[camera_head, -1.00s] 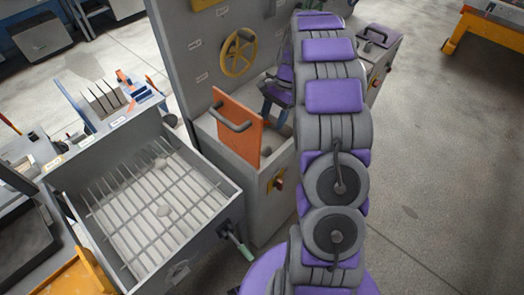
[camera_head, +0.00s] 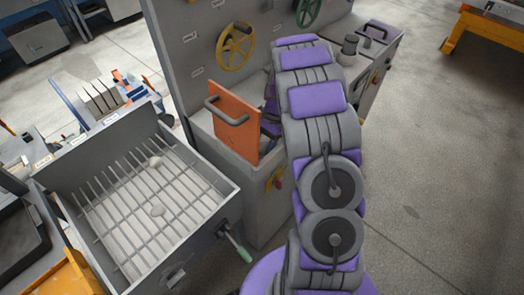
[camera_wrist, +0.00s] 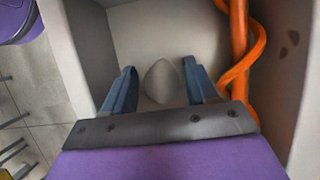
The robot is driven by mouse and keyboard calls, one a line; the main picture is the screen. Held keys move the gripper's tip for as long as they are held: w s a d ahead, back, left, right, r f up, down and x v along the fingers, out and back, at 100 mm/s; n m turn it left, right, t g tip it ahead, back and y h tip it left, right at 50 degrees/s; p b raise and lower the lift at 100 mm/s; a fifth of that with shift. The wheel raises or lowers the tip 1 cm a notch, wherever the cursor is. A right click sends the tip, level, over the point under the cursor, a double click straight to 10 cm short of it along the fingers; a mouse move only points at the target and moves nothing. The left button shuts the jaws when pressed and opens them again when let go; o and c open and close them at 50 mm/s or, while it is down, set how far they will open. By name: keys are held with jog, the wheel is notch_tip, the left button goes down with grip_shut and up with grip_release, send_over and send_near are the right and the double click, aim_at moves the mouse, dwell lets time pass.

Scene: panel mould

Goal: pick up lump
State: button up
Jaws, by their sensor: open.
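A smooth grey lump (camera_wrist: 162,82) lies in a pale, grey-walled box, seen in the wrist view. My gripper (camera_wrist: 161,84) is open, with one blue finger on each side of the lump. Gaps show between the lump and both fingers, so it is not gripped. In the head view the gripper's fingers and this lump are hidden behind the orange panel (camera_head: 231,122) and my arm.
In the wrist view an orange post with an orange coil (camera_wrist: 240,60) stands close to the right finger. The box walls rise on both sides. In the head view a grey upright board with a yellow wheel (camera_head: 236,47) stands behind the box. Open floor lies at right.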

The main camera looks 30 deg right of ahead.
jog(key=shift+d+f, duration=0.1)
jog(key=shift+f, duration=0.2)
jog(key=shift+d, duration=0.2)
jog(key=shift+a+r, duration=0.1)
jog(key=shift+a, duration=0.2)
jog(key=c, duration=0.6)
jog(key=shift+c, duration=0.9)
jog(key=shift+d, duration=0.1)
